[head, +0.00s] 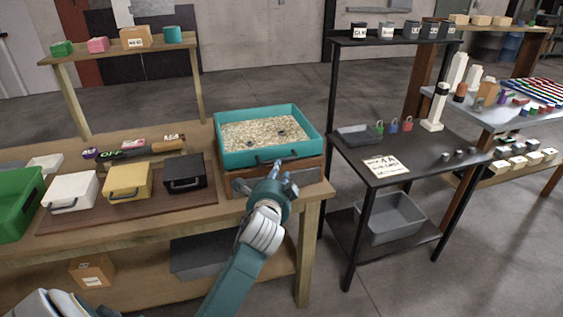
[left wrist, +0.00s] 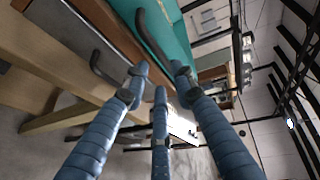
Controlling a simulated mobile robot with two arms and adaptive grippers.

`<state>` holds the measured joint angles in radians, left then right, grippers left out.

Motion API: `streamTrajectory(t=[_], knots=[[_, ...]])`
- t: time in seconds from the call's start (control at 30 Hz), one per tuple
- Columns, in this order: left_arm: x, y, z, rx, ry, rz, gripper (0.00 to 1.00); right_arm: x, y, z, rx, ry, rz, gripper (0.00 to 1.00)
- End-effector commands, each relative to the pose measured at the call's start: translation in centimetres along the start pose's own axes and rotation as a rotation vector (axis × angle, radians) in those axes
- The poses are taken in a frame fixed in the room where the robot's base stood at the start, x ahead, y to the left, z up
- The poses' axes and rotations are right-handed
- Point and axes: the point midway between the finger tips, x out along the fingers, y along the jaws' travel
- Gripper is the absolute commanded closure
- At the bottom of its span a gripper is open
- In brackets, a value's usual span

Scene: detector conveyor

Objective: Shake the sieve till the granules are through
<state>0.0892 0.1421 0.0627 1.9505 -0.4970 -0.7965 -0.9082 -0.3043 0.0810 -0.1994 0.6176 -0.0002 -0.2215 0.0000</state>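The sieve (head: 228,153) is a teal rectangular tray with a dark handle (head: 276,156) on its front wall. Pale granules (head: 262,134) with a few dark lumps cover its inside. It sits on a wooden box (head: 305,167) at the right end of the workbench. My left gripper (head: 272,172) is just in front of the sieve's handle and the box. In the left wrist view my left gripper (left wrist: 158,78) has its fingers spread, with the dark handle (left wrist: 153,35) just ahead of one fingertip; I cannot tell whether they touch. My right gripper is not in view.
Left of the sieve on the bench (head: 130,225) are a black box (head: 184,173), a yellow box (head: 127,181), a white box (head: 72,193) and a green bin (head: 14,208). A dark shelf table (head: 440,163) stands to the right, across a gap.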

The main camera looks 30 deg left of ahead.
Motion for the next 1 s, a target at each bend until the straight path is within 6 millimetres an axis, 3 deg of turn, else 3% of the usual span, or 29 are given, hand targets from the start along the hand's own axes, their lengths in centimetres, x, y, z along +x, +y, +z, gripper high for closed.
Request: streamTrajectory(t=[0.2, 0.4, 0.6, 0.87, 1.0], knots=[[4.3, -0.1, 0.0, 0.000, -0.003, 0.002, 0.74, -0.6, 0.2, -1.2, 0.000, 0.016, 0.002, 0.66], [7.1, 0.0, 0.1, 0.000, -0.003, 0.002, 0.74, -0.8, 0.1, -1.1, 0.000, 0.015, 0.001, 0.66], [8.3, 0.1, 0.0, 0.000, -0.002, 0.002, 0.74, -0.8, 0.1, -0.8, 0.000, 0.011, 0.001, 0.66], [8.4, 0.1, 0.0, 0.000, -0.002, 0.002, 0.74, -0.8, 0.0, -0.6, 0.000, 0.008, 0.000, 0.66], [8.4, 0.1, 0.0, 0.000, -0.002, 0.002, 0.98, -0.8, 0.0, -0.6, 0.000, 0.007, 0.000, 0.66]])
